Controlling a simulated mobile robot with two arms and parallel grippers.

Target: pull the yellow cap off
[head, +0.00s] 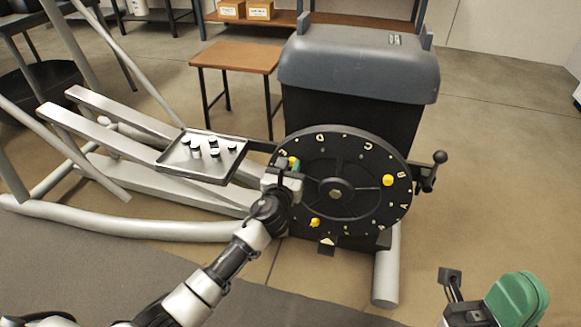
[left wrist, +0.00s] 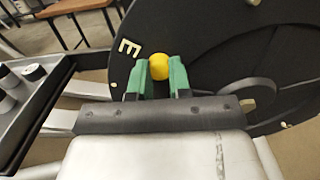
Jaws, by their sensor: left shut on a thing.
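A yellow cap (head: 292,161) sits at the left edge of the upright black disc (head: 350,165). In the left wrist view the yellow cap (left wrist: 158,66) is between the green fingertips of my left gripper (left wrist: 160,78), beside a pale letter E (left wrist: 129,48). My left gripper (head: 293,166) is shut on this cap. Whether the cap still touches the disc is unclear. Two more yellow caps show on the disc, one at right (head: 388,180) and one at lower left (head: 315,222). My right gripper (head: 505,300) shows partly at the lower right; its jaw opening cannot be made out.
A dark handle with a ball knob (head: 439,157) sticks out at the disc's right. A grey-topped housing (head: 360,68) stands behind. Floor to the right is clear.

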